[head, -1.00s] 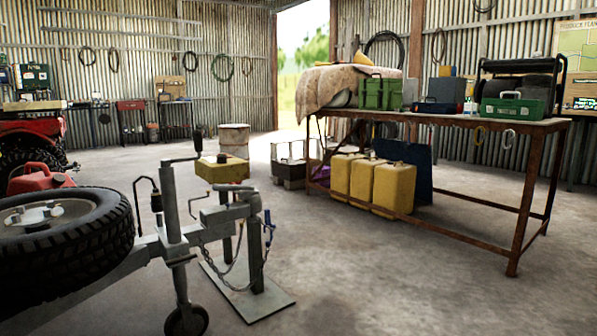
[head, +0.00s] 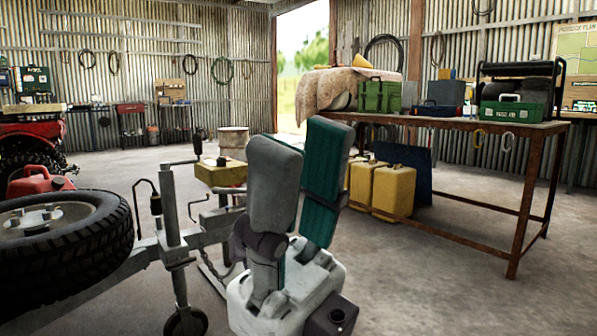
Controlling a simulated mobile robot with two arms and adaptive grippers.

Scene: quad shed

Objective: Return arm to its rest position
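My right gripper (head: 304,145) stands in the lower middle of the head view with its fingers pointing up. Its grey-backed fingers have teal inner pads. The fingers are apart, with nothing seen between them, so it is open and empty. It stands in front of the trailer coupling and hides part of the coupling stand and a yellow jerry can behind. My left gripper is not in view.
A trailer drawbar (head: 167,215) with a spare tyre (head: 105,240) fills the lower left. A rusty workbench (head: 535,170) with a green crate (head: 380,95) and toolboxes stands right. Yellow jerry cans (head: 393,190) stand under it. The concrete floor (head: 440,285) at lower right is clear.

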